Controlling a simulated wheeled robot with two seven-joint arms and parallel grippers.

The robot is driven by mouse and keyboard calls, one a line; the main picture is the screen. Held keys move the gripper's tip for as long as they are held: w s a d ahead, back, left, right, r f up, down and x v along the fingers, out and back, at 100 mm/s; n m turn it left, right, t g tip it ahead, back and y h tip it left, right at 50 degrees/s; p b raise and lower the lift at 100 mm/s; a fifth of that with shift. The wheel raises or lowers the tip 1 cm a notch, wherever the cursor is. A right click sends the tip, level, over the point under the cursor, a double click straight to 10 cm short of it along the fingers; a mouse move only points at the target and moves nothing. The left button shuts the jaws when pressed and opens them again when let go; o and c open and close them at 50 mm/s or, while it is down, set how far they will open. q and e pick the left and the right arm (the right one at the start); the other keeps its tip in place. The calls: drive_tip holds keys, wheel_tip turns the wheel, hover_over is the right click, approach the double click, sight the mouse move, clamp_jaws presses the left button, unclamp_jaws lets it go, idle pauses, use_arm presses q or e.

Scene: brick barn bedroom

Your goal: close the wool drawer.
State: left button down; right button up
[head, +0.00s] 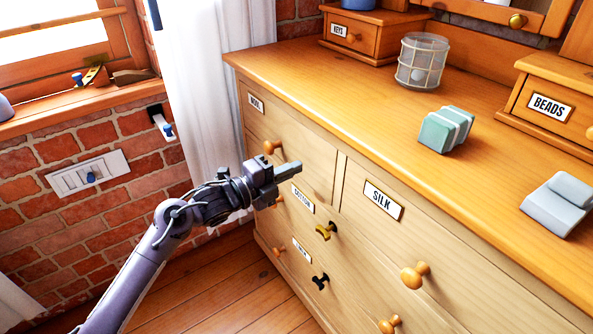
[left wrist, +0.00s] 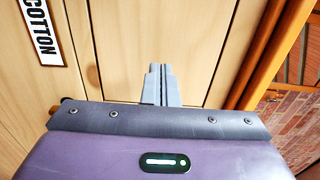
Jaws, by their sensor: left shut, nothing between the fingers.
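The wool drawer (head: 305,146) is the upper left drawer of the wooden dresser, with a white WOOL label (head: 256,103) and a round wooden knob (head: 271,147). Its front looks flush or nearly flush with the dresser face; a small gap cannot be ruled out. My left gripper (head: 297,167) is shut and empty, in front of the lower part of this drawer, to the right of and below the knob. In the left wrist view its fingertips (left wrist: 160,70) are together, close to the pale drawer fronts; contact cannot be told. My right gripper is not in view.
Below are the cotton drawer label (head: 303,199), a brass knob (head: 326,231) and a black knob (head: 320,281). The silk drawer (head: 365,225) is to the right. The dresser top (head: 330,72) holds a glass jar (head: 422,62) and teal blocks (head: 447,130). A white curtain (head: 215,90) hangs left.

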use_arm(q)
drive_tip(key=v, duration=1.1)
drive_tip(key=shift+p, duration=0.3)
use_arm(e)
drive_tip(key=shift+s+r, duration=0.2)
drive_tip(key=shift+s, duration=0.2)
